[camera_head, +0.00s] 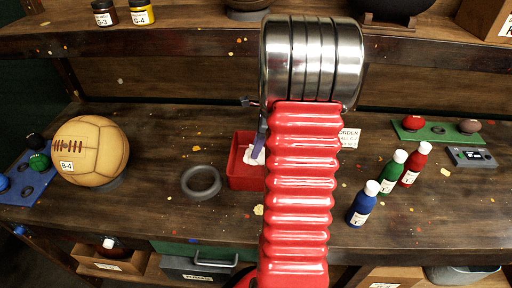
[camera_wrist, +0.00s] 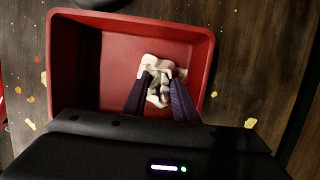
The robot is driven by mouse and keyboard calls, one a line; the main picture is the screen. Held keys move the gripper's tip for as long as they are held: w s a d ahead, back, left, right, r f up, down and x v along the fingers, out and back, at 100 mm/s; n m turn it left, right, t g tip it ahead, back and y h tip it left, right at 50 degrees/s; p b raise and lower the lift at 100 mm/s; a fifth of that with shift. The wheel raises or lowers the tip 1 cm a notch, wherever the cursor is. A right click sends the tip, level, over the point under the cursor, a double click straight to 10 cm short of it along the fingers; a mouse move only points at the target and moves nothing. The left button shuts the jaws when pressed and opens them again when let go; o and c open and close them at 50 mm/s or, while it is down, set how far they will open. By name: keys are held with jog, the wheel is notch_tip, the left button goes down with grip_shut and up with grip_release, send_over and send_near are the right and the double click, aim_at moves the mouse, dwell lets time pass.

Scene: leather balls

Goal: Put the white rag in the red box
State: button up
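The white rag (camera_wrist: 158,78) is a crumpled bundle within the outline of the red box (camera_wrist: 120,60) in the wrist view. My gripper (camera_wrist: 162,78) has its two purple fingers over the box, with the rag between and just beyond their tips. The fingers stand apart; I cannot tell whether they grip the rag or whether it rests on the box floor. In the head view, the red box (camera_head: 240,176) is partly hidden behind my red arm, and a bit of the white rag (camera_head: 252,156) shows in it.
A dark ring (camera_head: 201,182) lies left of the box, and a leather ball (camera_head: 90,151) stands farther left. Blue (camera_head: 363,204), green (camera_head: 391,173) and red (camera_head: 415,164) bottles stand to the right. A green board (camera_head: 437,132) with balls lies at the back right.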

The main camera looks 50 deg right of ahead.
jog(key=o, duration=0.4)
jog(key=v, duration=1.2)
jog(key=shift+r, duration=0.1)
dwell(0.5)
